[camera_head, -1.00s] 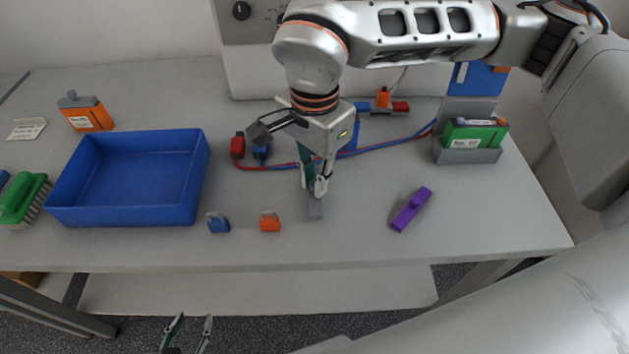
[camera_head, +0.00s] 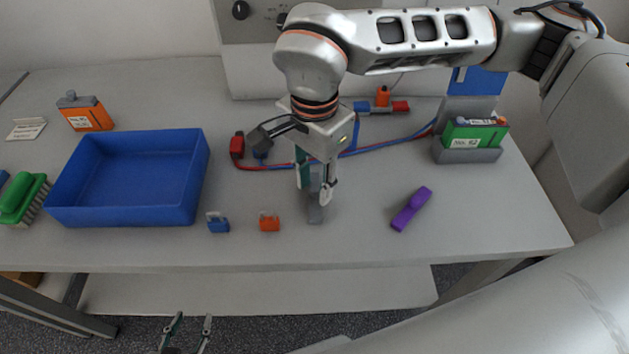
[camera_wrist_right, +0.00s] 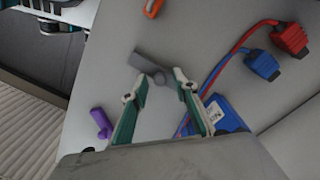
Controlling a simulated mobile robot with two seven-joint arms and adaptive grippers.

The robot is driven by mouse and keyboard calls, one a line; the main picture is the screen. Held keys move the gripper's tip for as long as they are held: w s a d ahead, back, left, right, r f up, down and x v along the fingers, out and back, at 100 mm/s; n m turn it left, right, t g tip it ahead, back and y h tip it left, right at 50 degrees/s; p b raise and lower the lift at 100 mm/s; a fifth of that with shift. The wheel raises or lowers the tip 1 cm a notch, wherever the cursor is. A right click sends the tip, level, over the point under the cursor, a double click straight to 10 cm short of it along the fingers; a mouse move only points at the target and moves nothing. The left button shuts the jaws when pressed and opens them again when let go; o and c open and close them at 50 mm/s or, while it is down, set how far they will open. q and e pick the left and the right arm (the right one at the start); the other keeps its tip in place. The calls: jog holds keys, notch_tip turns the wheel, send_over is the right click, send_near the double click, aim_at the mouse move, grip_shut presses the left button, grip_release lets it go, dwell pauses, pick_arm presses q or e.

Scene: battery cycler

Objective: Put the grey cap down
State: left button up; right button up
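The grey cap (camera_head: 315,212) lies on the table between the orange clip and the purple cap. It also shows in the right wrist view (camera_wrist_right: 147,64), just beyond and partly between the fingertips. My right gripper (camera_head: 314,188) points down over the cap. Its two fingers stand apart on either side of the cap's near knob in the right wrist view (camera_wrist_right: 157,84), with gaps visible, so it is open. My left gripper (camera_head: 188,325) is open and empty below the table's front edge.
A purple cap (camera_head: 411,209) lies to the right. A blue clip (camera_head: 218,223) and an orange clip (camera_head: 269,222) stand to the left, beside a blue bin (camera_head: 128,214). Red and blue cables (camera_head: 390,146) run behind my right gripper. A green battery (camera_head: 474,134) sits in a grey holder (camera_head: 467,156).

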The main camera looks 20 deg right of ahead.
aim_at(315, 187)
notch_tip(315, 187, up, 12)
dwell(0.4)
jog(key=shift+f, duration=0.1)
dwell(0.3)
